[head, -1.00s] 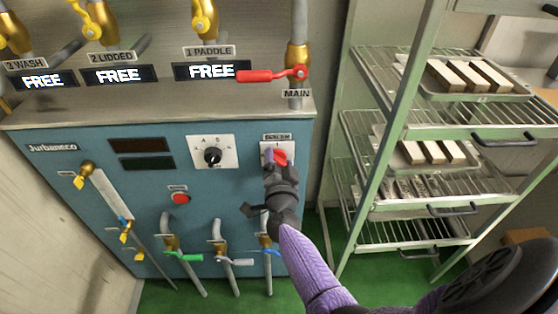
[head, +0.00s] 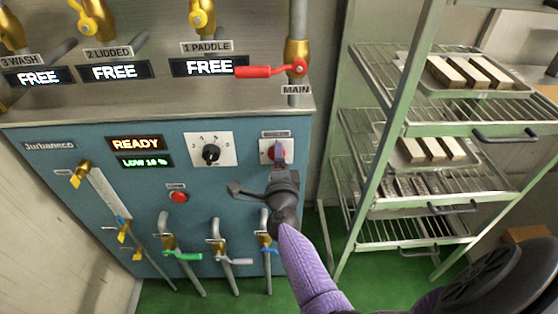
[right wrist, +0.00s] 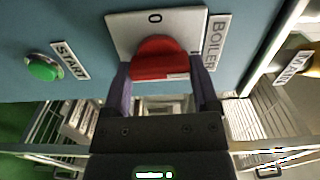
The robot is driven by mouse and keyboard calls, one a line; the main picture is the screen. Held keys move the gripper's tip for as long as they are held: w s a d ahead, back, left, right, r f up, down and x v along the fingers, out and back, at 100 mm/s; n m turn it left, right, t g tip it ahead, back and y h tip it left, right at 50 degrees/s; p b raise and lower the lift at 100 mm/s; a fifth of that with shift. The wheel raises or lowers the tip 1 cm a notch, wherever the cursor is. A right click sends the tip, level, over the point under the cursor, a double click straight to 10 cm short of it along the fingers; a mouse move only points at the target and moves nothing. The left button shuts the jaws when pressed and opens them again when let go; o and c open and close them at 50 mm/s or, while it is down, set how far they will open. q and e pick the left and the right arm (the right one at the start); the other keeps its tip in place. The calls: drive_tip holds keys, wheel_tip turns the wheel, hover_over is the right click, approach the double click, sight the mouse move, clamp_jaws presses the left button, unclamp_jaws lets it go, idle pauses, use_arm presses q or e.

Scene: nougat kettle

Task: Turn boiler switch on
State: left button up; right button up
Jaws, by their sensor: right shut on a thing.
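The boiler switch is a red knob (head: 273,154) on a white plate (head: 264,147) at the right of the blue panel. My right gripper (head: 279,154) reaches it from below right in the head view. In the right wrist view the red knob (right wrist: 155,60) sits between the two fingers of my right gripper (right wrist: 163,85), which is shut on it. A "0" mark and the BOILER label (right wrist: 217,42) show beside it. The upper display (head: 136,144) reads READY in orange, and the lower display (head: 145,161) reads LOW 10 % in green. My left gripper is not in view.
A green START button (right wrist: 44,67) shows near the switch in the wrist view. A rotary dial (head: 211,154) and a red button (head: 178,197) are left of the switch. Valve pipes hang below. A red-handled valve (head: 270,71) is above. A green rack (head: 400,110) stands right.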

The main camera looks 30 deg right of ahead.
drive_tip(key=shift+f+m, duration=0.1)
drive_tip(key=shift+m, duration=0.3)
drive_tip(key=o, duration=1.1)
